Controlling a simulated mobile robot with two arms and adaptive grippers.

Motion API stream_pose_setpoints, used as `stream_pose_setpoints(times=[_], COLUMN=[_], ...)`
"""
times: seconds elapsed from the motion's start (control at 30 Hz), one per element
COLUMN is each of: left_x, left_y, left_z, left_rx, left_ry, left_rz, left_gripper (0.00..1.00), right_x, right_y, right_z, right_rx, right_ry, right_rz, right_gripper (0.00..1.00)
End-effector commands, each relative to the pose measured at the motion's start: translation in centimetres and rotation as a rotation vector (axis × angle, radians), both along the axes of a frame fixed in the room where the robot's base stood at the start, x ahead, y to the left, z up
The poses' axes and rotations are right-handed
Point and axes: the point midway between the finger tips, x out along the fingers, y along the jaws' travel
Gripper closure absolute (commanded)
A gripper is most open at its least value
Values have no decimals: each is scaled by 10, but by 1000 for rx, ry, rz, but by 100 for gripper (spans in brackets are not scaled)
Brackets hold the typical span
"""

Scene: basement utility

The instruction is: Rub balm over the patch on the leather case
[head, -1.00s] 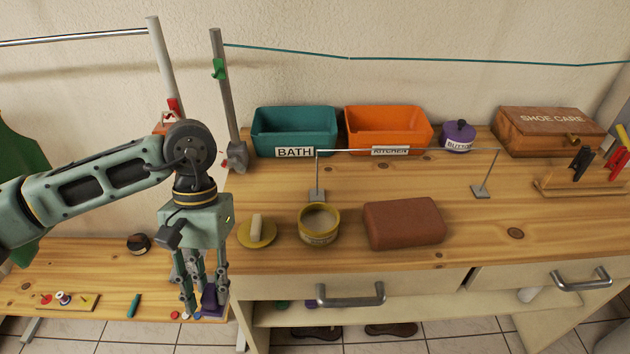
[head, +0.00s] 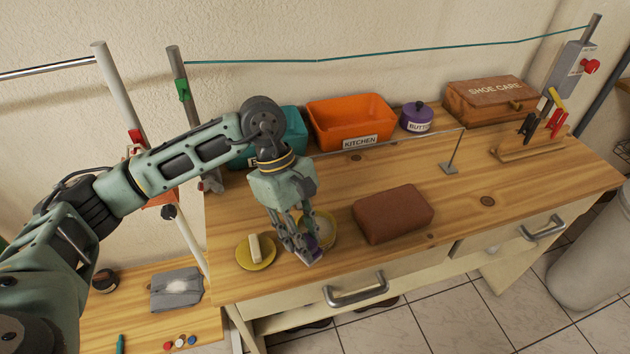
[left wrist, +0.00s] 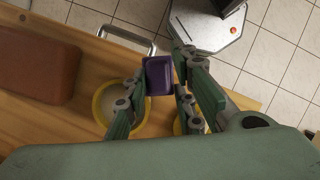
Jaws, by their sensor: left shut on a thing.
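The leather case (head: 393,213) is a reddish-brown rounded block lying on the wooden workbench; it also shows in the left wrist view (left wrist: 38,62). I cannot make out a distinct patch on it. A round yellow tin (head: 329,230) with pale content, likely the balm, stands left of the case. My left gripper (head: 307,250) points down at the tin's near left side, shut on a small purple block (left wrist: 158,76). The gripper partly hides the tin. I cannot tell whether the block touches the tin. My right gripper is not in view.
A yellow disc (head: 256,254) with a cream block stands left of the tin. A thin wire rail (head: 400,146) runs behind. Orange (head: 350,119) and teal bins, a purple pot (head: 416,118) and a SHOE CARE box (head: 490,100) line the back. The bench right of the case is clear.

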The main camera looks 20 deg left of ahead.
Motion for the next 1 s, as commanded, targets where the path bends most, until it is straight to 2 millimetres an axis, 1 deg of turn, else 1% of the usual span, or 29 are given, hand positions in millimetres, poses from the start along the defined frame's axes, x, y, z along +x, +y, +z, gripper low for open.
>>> stream_pose_setpoints(times=[0.03, 0.3, 0.5, 0.6, 0.7, 0.8, 1.0], left_x=[4, 32, 54, 62, 68, 72, 73], left_y=[-4, -11, -7, -3, 1, 4, 6], left_z=[7, 23, 37, 41, 44, 45, 39], left_rx=[-4, -4, -8, -11, -12, -12, -13], left_ry=[4, 14, 24, 26, 27, 30, 31], left_rz=[98, 658, 1093, 1268, 1396, 1472, 1509], left_gripper=[100, 100, 100, 100, 100, 100, 100], right_x=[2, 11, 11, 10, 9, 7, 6], right_y=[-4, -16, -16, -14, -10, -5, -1], right_z=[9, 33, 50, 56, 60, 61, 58], right_rx=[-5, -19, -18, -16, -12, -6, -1], right_ry=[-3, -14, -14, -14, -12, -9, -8], right_rz=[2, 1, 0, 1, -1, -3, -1], right_gripper=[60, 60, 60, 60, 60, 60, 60])
